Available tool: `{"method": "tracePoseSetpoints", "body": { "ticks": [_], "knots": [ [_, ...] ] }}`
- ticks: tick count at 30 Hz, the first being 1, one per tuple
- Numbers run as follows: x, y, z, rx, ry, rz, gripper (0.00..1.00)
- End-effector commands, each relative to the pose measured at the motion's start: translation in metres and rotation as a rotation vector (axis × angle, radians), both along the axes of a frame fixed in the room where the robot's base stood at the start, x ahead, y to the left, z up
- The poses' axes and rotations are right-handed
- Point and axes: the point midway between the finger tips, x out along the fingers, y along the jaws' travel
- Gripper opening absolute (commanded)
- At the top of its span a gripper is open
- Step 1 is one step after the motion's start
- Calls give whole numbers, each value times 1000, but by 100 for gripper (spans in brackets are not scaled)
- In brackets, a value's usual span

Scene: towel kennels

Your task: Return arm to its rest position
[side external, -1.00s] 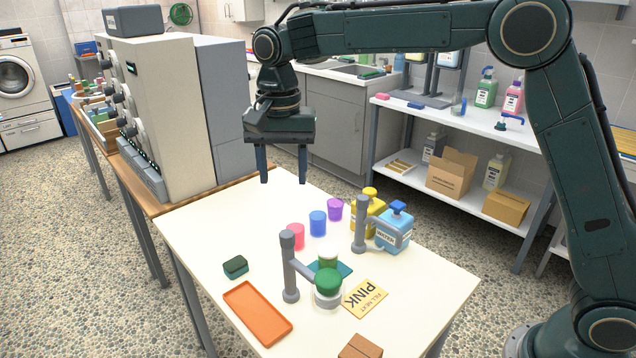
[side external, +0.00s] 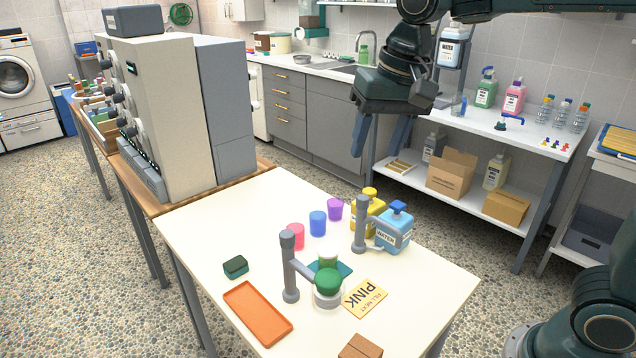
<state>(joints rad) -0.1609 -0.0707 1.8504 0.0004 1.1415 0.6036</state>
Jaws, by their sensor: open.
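My gripper (side external: 376,146) is open and empty. It hangs tilted, high above the far right edge of the white table (side external: 215,222), in front of the grey cabinets. My arm reaches in from the upper right, and part of it lies outside the picture. Nothing is between the two fingers, and they touch nothing on the table.
A shelf unit (side external: 470,134) stands right of my gripper.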

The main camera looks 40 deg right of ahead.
Motion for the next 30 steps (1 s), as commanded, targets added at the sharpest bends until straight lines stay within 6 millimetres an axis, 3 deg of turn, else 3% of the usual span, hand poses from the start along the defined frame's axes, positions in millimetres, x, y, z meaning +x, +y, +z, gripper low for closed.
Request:
{"method": "tracePoseSetpoints", "body": {
  "ticks": [11, 21, 30],
  "knots": [
    [-80, -32, -3, -53, -123, 172, 51],
    [-144, -51, -29, -131, -225, 323, 51],
    [-173, -57, -49, -183, -275, 401, 51]
  ]
}}
